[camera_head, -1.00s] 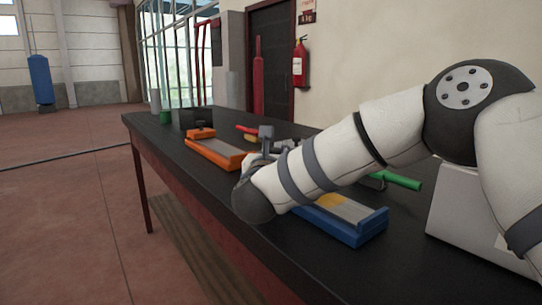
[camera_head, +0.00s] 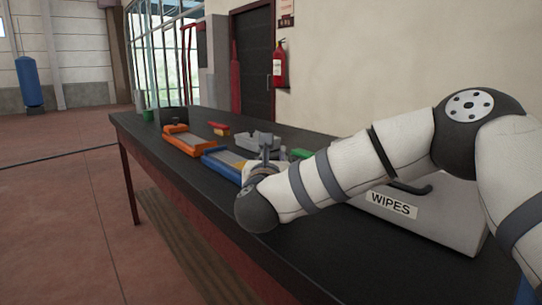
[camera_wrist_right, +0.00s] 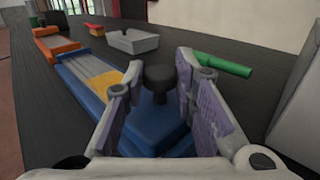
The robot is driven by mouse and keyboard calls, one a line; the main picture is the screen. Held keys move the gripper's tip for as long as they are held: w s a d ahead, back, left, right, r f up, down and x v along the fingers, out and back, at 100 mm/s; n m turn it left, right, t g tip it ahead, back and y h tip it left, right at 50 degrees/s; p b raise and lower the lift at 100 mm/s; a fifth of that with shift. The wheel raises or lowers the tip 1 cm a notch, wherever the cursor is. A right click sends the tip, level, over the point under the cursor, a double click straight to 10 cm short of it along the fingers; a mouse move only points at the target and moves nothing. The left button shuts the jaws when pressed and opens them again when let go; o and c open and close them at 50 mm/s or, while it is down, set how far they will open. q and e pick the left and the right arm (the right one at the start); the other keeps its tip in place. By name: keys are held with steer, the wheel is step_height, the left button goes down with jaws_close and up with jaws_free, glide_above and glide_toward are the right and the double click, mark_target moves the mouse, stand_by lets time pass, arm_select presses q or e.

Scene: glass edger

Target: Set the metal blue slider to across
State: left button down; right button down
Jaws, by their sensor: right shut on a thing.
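The blue slider (camera_head: 219,160) has a blue base, a metal track and a yellow patch, and lies on the dark table in the head view. In the right wrist view its track (camera_wrist_right: 88,72) runs away to the upper left, and a blue block with a black knob (camera_wrist_right: 157,80) is at its near end. My right gripper (camera_wrist_right: 155,88) has its purple-padded fingers on both sides of the knob and is shut on it. In the head view my right wrist hides the near end of the slider and most of the gripper (camera_head: 265,160). My left gripper is not in view.
An orange slider (camera_head: 186,142) lies beyond the blue one. A grey tray (camera_wrist_right: 132,41), a green-handled tool (camera_wrist_right: 222,64) and a red and yellow item (camera_head: 218,129) lie nearby. A grey wipes box (camera_head: 425,215) stands at the right. The near table edge is clear.

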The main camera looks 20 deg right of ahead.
steer(key=shift+s+f, duration=0.1)
steer(key=shift+f, duration=0.05)
steer(key=c, duration=1.3)
jaws_free()
steer(key=shift+d, duration=0.1)
steer(key=shift+s, duration=0.2)
steer(key=v, duration=1.2)
